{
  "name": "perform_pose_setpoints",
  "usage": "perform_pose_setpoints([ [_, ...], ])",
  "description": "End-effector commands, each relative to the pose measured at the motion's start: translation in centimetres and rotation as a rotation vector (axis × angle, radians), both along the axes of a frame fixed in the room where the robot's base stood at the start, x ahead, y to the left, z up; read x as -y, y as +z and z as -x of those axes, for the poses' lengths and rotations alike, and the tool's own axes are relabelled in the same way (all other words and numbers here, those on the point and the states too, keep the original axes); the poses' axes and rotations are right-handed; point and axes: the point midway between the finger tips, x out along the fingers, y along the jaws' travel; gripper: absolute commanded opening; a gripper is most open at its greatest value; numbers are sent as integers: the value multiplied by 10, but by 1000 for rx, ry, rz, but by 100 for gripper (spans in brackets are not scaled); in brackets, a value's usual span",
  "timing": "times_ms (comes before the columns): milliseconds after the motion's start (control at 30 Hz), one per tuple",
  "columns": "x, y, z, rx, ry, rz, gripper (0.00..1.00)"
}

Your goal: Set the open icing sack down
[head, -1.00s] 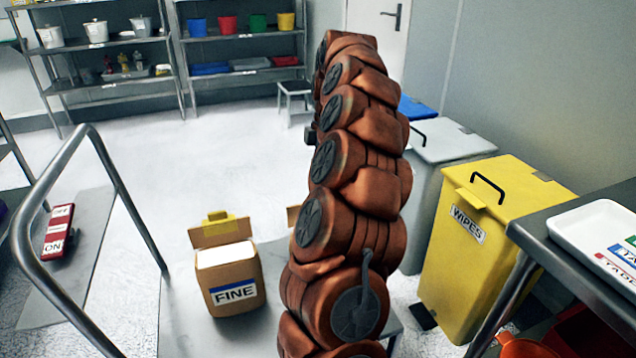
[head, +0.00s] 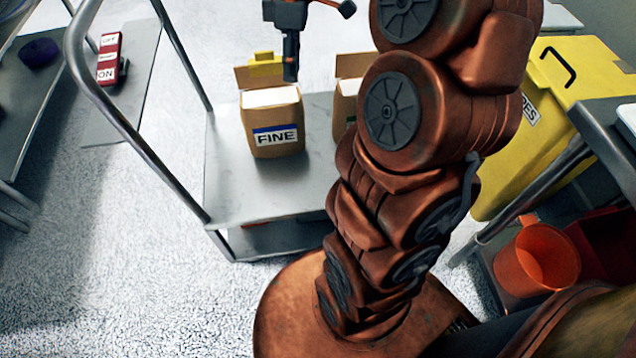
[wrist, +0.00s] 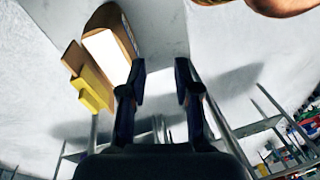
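The brown sack labelled FINE (head: 277,137) stands upright on the grey cart (head: 240,190), its top flap raised and white showing at its top. A yellow clip (head: 266,63) sits on the flap. In the wrist view this sack (wrist: 122,22) and its clip (wrist: 92,92) are at the upper left. A second brown sack (head: 346,97) stands to its right, mostly hidden by my arm. My gripper (head: 290,75) points down near the FINE sack's top in the head view. In the wrist view its fingers (wrist: 160,75) are apart with nothing between them.
A curved cart handle (head: 85,90) rises at the left. A red ON/OFF box (head: 110,58) lies on a grey strip beyond it. A yellow bin (head: 570,75) and an orange bucket (head: 537,264) are at the right. Open floor lies left of the cart.

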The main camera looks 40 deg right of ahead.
Motion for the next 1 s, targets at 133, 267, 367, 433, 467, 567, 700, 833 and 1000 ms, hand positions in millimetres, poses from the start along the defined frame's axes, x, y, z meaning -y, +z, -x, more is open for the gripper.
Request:
perform_pose_setpoints([
  [133,-50,-11,39,-62,-99,37,31],
  [267,-82,-26,79,-123,-210,80,31],
  [367,-101,-39,111,-164,-310,119,31],
  [433,-111,-48,135,-189,-386,151,31],
  [467,-115,-53,147,-204,-419,165,31],
  [567,-123,-67,180,-235,-532,210,31],
  [700,-129,-83,217,-266,-668,259,31],
  [833,-130,-92,237,-287,-746,291,31],
  [1000,-130,-95,243,-290,-776,299,31],
])
